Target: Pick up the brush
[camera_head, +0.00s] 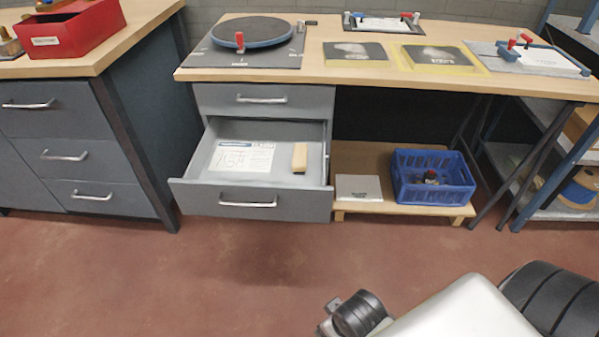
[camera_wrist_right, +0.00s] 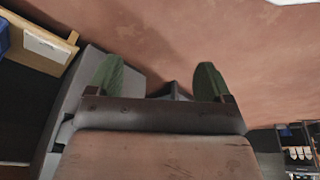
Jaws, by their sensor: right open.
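The brush (camera_head: 299,158) has a pale wooden body and lies in the right part of an open grey drawer (camera_head: 300,203) under the workbench. A printed white sheet (camera_head: 241,157) lies to its left in the same drawer. My right arm shows at the bottom right of the head view, well in front of the drawer and apart from the brush. In the right wrist view my right gripper (camera_wrist_right: 160,82) is open, its two green fingers wide apart with nothing between them. My left gripper is not in view.
A blue crate (camera_head: 405,189) with small parts and a flat white box (camera_head: 358,188) sit on a low wooden pallet right of the drawer. The workbench top (camera_head: 315,62) carries a round turntable (camera_head: 251,32) and clamps. The red-brown floor before the drawer is clear.

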